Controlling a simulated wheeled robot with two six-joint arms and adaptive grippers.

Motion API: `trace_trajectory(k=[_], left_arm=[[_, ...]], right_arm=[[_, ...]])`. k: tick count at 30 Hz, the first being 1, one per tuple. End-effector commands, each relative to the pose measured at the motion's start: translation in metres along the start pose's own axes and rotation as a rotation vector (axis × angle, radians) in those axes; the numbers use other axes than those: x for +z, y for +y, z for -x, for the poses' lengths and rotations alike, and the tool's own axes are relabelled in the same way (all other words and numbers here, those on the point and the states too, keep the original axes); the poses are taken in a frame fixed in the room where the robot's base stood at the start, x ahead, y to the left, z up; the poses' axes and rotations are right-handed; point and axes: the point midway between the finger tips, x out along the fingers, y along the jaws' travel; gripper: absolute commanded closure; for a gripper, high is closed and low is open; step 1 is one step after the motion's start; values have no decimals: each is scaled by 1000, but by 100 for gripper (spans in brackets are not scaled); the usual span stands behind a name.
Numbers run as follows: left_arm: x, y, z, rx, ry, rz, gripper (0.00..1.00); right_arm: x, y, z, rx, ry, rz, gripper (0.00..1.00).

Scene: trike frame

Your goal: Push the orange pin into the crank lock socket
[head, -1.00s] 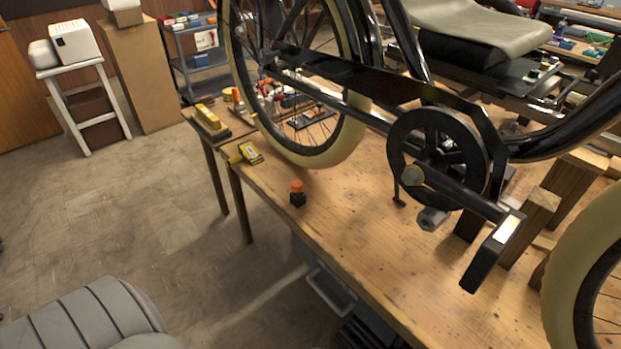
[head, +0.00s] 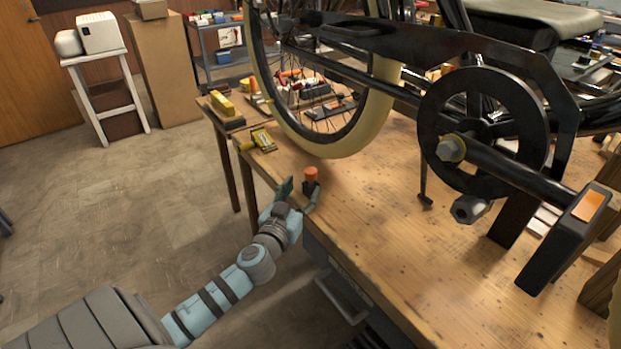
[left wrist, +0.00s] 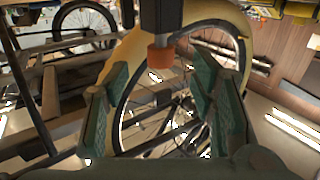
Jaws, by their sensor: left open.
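The orange pin (head: 311,174) stands upright on the table near its left edge, its lower part in a small black holder (head: 308,187). My left gripper (head: 301,190) is open, with its fingers low around the pin and holder; I cannot tell whether they touch. In the left wrist view the orange pin (left wrist: 160,58) and black holder (left wrist: 160,20) appear upside down between the spread green fingers (left wrist: 160,95). The crank (head: 515,185) runs from the chainring to a black block at its end. I cannot make out which part is the lock socket. My right gripper is not in view.
The wooden table (head: 400,260) is mostly bare before the wheel (head: 350,140). A grey hex nut (head: 468,209) sits below the chainring (head: 480,125). Yellow tools (head: 263,140) lie at the table's left edge. The floor on the left is open.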

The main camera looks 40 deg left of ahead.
Motion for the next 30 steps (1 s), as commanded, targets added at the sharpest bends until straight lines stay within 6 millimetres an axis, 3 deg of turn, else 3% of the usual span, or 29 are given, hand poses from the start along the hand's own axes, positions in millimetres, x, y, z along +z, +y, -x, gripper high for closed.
trace_trajectory(k=[12, 19, 28, 30], left_arm=[[1, -2, -68, -1, -2, -2, 49], [2, -2, -72, 1, -3, -2, 49], [2, -2, -71, 1, -3, -2, 97], [2, -2, -71, 1, -3, -2, 100]], right_arm=[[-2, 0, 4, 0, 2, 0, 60], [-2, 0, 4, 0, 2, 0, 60], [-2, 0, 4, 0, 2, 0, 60], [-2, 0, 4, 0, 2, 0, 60]])
